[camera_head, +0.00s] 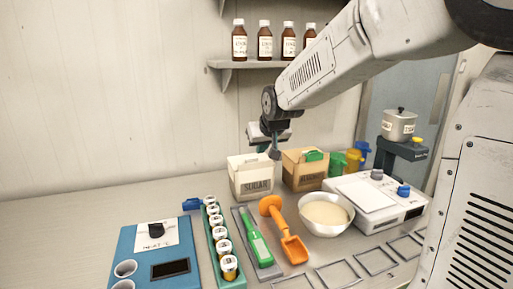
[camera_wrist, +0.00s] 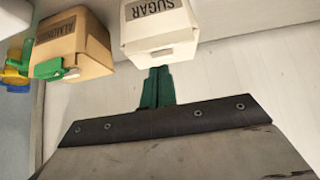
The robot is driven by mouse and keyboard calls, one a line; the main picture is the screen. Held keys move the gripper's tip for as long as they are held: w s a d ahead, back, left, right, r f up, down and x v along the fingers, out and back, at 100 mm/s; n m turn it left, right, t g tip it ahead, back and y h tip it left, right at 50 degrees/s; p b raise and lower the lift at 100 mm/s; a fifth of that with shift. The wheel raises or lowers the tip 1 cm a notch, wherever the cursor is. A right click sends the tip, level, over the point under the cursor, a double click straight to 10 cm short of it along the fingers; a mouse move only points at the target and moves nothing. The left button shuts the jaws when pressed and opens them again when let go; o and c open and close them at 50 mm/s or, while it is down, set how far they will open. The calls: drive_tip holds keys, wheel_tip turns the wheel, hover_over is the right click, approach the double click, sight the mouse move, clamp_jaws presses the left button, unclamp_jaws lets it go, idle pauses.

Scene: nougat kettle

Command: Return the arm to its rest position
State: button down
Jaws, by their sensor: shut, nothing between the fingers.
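My arm reaches in from the upper right of the head view and is still extended over the counter.
The brown almonds box (camera_head: 303,174) stands right of the sugar box. A white bowl (camera_head: 326,214), orange scoop (camera_head: 284,232), green thermometer-like tool (camera_head: 254,235), jar rack (camera_head: 222,245), blue device (camera_head: 153,250) and scale (camera_head: 385,200) crowd the counter. A shelf (camera_head: 250,64) holds brown bottles.

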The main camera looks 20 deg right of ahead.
drive_tip(key=s+a+f+g, duration=0.1)
drive_tip(key=s+g, duration=0.1)
drive_tip(key=s, duration=1)
drive_tip(key=s+a+g, duration=0.2)
drive_tip(key=s, duration=1.1)
drive_tip(key=s+a+f+n+g, duration=0.1)
drive_tip(key=s+g, duration=0.1)
drive_tip(key=s, duration=1)
drive_tip(key=shift+s+a+f+g+y, duration=0.2)
drive_tip(key=shift+s+f+g+y, duration=0.1)
drive_tip(key=shift+f+g, duration=0.1)
